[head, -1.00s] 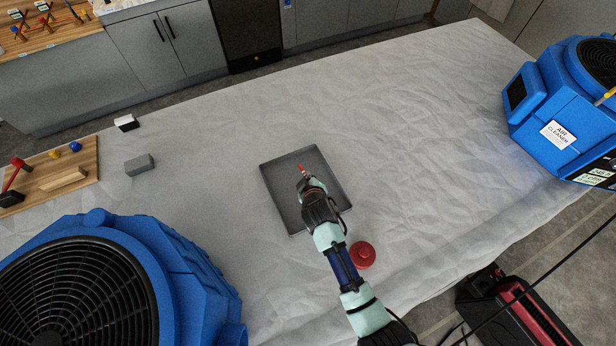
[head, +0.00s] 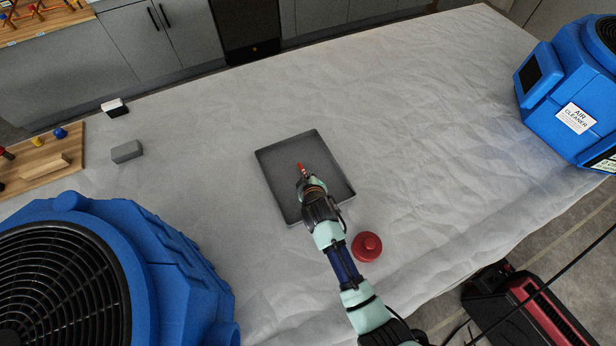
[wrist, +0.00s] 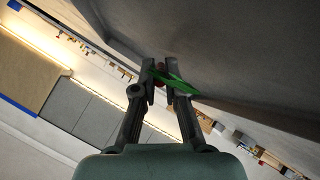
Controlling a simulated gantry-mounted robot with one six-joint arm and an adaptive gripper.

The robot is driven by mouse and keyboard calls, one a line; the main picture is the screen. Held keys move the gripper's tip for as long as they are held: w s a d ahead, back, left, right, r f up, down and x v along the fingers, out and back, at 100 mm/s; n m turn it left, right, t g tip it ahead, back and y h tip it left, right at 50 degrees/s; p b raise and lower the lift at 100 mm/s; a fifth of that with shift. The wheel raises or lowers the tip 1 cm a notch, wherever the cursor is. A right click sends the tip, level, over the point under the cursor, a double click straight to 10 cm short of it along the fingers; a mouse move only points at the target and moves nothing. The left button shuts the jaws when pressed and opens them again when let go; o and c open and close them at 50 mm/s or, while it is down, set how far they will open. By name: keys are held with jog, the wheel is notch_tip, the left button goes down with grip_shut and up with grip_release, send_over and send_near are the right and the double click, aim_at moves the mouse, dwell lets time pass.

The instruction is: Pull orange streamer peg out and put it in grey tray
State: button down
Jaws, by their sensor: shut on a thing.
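The grey tray (head: 275,168) lies on the covered table in the middle of the head view. My gripper (head: 302,176) shows over the tray in that view; its height above the tray floor is hard to tell. A small red-orange peg (head: 299,167) sticks out beyond the fingertips. In the wrist view my gripper (wrist: 160,82) is shut on it. The rest of the peg is hidden by the fingers.
A red round knob-like object (head: 367,246) stands right of my arm. A blue fan (head: 150,260) fills the lower left and a blue air cleaner (head: 560,95) stands at the right. A grey block (head: 127,151) and wooden board (head: 45,160) lie left.

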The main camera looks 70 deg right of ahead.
jog(key=c, duration=1.2)
grip_release()
jog(key=shift+o, duration=0.2)
jog(key=v, duration=1.2)
jog(key=shift+w+r, duration=0.1)
